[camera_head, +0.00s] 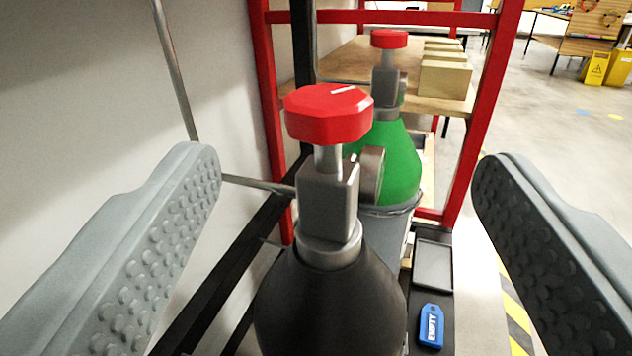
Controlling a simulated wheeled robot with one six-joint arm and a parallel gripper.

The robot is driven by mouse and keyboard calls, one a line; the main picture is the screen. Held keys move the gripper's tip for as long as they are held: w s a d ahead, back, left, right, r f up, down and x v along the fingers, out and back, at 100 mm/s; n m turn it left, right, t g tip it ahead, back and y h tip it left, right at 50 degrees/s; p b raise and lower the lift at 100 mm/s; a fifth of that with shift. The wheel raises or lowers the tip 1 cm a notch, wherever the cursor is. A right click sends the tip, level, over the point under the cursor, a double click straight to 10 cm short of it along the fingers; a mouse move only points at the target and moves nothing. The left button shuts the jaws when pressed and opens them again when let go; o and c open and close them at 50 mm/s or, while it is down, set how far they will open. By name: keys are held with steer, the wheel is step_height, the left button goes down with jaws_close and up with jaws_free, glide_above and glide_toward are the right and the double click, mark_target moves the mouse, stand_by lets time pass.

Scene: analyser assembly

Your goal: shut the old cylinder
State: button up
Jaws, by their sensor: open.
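A black gas cylinder (325,305) stands upright in the middle of the view. On top are a grey metal valve (328,200) and a red handwheel (329,114) with a white mark on its top. My gripper (346,190) is open, with one studded grey finger on each side of the black cylinder's valve, apart from it. Behind it stands a green-shouldered cylinder (395,160) with its own red handwheel (389,39). I cannot tell from the view whether either valve is open or shut.
A blue tag (431,325) reading "EMPTY" lies on a dark strip right of the black cylinder. A red frame (488,100) and a wooden shelf with boxes (445,78) stand behind. A wall (90,90) is close on the left; open floor (560,130) lies to the right.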

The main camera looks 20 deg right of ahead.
mark_target(326, 103)
steer(key=shift+n+y, duration=0.7)
steer(key=shift+y, duration=0.1)
steer(key=x, duration=0.5)
steer(key=f+x, duration=0.1)
steer(key=x, duration=0.4)
steer(key=f+x, duration=0.1)
steer(key=x, duration=0.4)
steer(key=shift+w+d, duration=0.1)
steer(key=c, duration=1)
